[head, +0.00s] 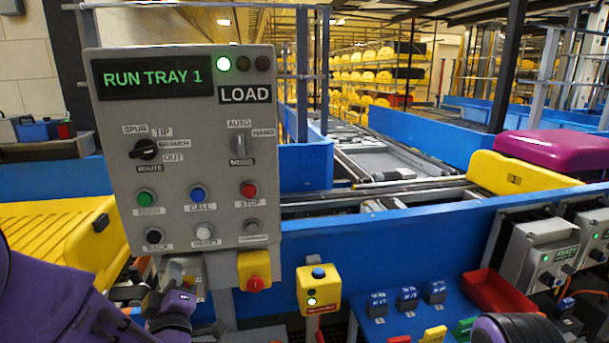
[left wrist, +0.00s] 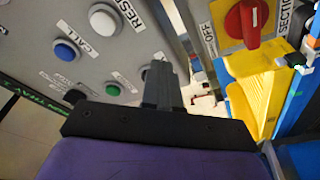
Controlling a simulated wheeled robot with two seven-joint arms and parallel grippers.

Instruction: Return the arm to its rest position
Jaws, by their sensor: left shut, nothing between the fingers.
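My left gripper (head: 178,300) is at the lower left in the head view, just below the lower edge of the grey control panel (head: 190,185). It also shows in the left wrist view (left wrist: 160,72), with its fingers shut and empty. The white RESET button (left wrist: 104,20) and blue CALL button (left wrist: 66,50) lie left of the fingers in the left wrist view. I cannot tell exactly how far the fingertips are from the panel. My right gripper is not in view.
A red-and-yellow switch (head: 255,278) sits under the panel; its red knob (left wrist: 245,22) is near my fingers. A yellow button box (head: 319,289) stands to its right. Blue conveyor walls (head: 400,245) run behind.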

